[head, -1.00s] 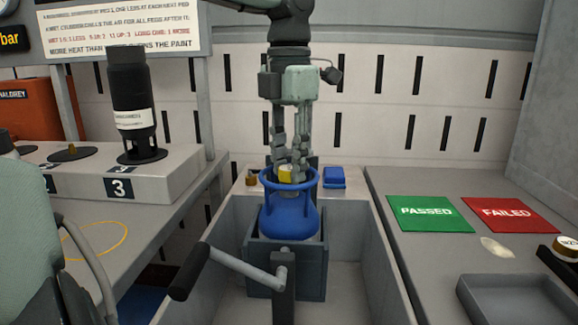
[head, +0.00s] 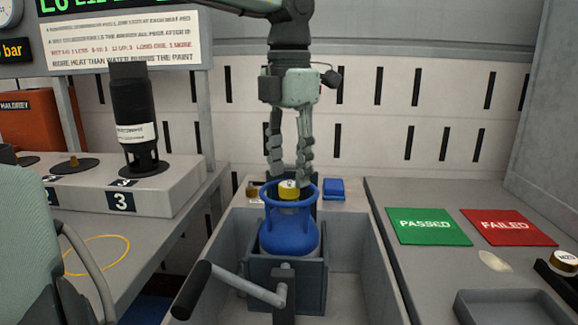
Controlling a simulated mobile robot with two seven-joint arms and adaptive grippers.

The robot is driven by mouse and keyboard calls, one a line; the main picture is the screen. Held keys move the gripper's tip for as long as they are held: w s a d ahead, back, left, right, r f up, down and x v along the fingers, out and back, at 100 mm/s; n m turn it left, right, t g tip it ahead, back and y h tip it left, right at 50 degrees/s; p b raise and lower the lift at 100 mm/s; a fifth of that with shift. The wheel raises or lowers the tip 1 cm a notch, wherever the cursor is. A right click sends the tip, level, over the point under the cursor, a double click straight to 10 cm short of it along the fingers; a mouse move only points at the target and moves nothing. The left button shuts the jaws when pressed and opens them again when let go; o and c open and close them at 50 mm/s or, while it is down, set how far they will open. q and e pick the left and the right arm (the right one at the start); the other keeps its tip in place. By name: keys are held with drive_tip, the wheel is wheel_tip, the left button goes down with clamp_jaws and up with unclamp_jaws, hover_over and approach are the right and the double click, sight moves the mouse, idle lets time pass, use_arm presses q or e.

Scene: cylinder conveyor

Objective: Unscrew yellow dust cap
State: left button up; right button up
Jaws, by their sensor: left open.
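The yellow dust cap (head: 289,190) sits at the top of the blue gas cylinder (head: 289,240), inside its round collar. The cylinder stands upright in a grey holder (head: 312,288) in the trough. My left gripper (head: 290,174) hangs from above, pointing down, with its fingers spread. Its fingertips are just above and to either side of the cap. Nothing shows between the fingers, and I cannot tell whether a fingertip touches the collar. My right gripper is not in view.
A grey lever with a black handle (head: 192,290) stands before the holder. A blue block (head: 334,189) and a small brass piece (head: 252,191) lie behind the cylinder. Green PASSED (head: 428,226) and red FAILED (head: 509,227) mats lie right. A black cylinder (head: 133,105) stands left.

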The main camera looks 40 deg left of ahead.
sight(289, 193)
use_arm(q)
drive_tip(key=m+p, duration=0.1)
drive_tip(key=m, duration=0.1)
drive_tip(key=m+p, duration=0.1)
drive_tip(key=shift+r+m, duration=0.3)
drive_tip(key=shift+m, duration=0.1)
drive_tip(key=shift+f+m+p, duration=0.25)
drive_tip(key=shift+m+p, duration=0.2)
drive_tip(key=shift+m, duration=0.65)
drive_tip(key=shift+f+b, duration=0.85)
drive_tip(key=shift+f, duration=0.45)
